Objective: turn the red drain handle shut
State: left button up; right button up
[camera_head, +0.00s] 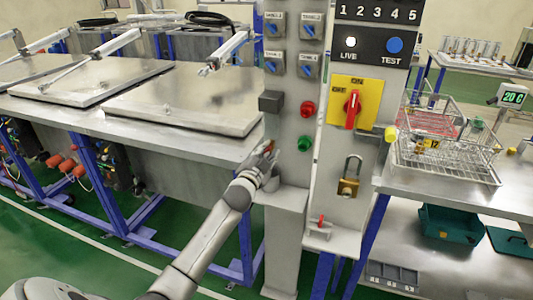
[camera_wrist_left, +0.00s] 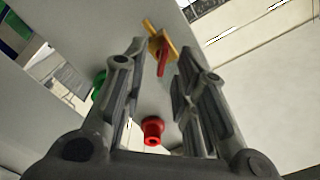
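Several red parts show; I cannot tell for sure which is the drain handle. A red rotary handle (camera_head: 352,108) stands upright on a yellow plate (camera_head: 372,90) on the grey panel; the wrist view shows the handle (camera_wrist_left: 161,58) too. A small red lever (camera_head: 321,220) sits low on that panel. Red-orange parts (camera_head: 67,166) hang under the left bench. My left gripper (camera_head: 268,152) is in front of the grey post, below the red button (camera_head: 308,109). In the left wrist view its fingers (camera_wrist_left: 158,62) are apart with nothing gripped. My right gripper is out of view.
A green button (camera_head: 305,144) and a brass padlock (camera_head: 348,186) are close to my left gripper on its right. The steel bench (camera_head: 215,150) with closed lids lies to the left. Wire baskets (camera_head: 450,165) stand on the right table.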

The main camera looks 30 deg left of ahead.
pick_arm(q)
grip_shut()
jog(key=shift+n, duration=0.3)
jog(key=shift+a+r+n+p, duration=0.1)
jog(key=shift+n+p, duration=0.45)
jog(key=shift+n, duration=0.65)
jog(key=n+p, duration=0.1)
jog(key=n, duration=0.4)
jog(key=n+p, duration=0.1)
jog(key=n, duration=0.4)
jog(key=a+n+p, duration=0.1)
jog(key=n, duration=0.3)
jog(key=shift+s+f+n, duration=0.15)
jog(key=shift+f+n, duration=0.05)
jog(key=shift+n, duration=0.5)
